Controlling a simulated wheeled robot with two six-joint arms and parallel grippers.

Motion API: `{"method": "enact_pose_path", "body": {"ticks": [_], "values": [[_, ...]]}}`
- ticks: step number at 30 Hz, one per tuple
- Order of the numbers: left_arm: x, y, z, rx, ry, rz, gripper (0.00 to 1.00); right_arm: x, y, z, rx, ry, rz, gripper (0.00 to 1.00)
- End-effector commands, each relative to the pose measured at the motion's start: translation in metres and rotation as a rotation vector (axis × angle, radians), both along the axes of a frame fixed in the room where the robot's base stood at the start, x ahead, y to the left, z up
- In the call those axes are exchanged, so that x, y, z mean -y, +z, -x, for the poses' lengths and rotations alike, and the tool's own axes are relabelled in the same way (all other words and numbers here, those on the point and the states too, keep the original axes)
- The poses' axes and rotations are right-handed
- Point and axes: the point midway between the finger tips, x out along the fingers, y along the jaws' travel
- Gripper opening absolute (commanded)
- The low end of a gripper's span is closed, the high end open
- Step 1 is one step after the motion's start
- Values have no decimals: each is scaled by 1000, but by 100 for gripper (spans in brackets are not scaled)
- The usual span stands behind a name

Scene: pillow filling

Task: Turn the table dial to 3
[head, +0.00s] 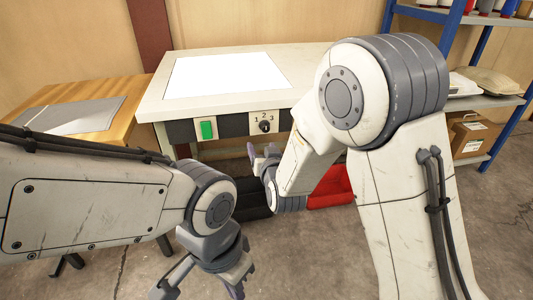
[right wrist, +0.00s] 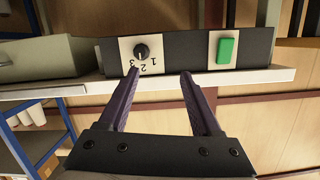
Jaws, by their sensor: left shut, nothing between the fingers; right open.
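The table dial (head: 265,127) is a black round knob on a pale plate marked 1, 2 and 3, on the table's front panel. In the right wrist view the dial (right wrist: 142,52) appears upside down; I cannot tell surely which number it points at. My right gripper (head: 262,157) is open and empty in front of and below the dial, apart from it. In the right wrist view its fingers (right wrist: 159,76) point toward the panel, with the dial nearer the left finger. My left gripper (head: 236,290) is shut and empty at the bottom, partly cut off.
A green button (head: 207,129) sits on the same panel, left of the dial. The table (head: 310,62) has a white lit top. A wooden bench (head: 140,100) with a grey sheet stands left. A red bin (head: 332,188) and a black bin lie below. A blue shelf (head: 465,98) stands right.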

Motion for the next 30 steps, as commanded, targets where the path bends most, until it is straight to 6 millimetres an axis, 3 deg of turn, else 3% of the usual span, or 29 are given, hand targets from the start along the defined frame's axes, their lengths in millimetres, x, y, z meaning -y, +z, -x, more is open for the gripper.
{"method": "enact_pose_path", "body": {"ticks": [1,6,13,24,30], "values": [[0,-24,0,0,0,0,0,7,-24,-8,52,-27,-7,65],[0,-41,0,1,0,1,0,23,-32,-21,186,-83,-26,65],[0,-42,0,1,0,1,0,26,-28,-37,219,-96,-31,65],[0,-51,0,1,0,1,0,17,-29,-103,218,-93,-31,65],[0,-53,0,1,0,1,0,15,-29,-123,216,-93,-29,65]]}}
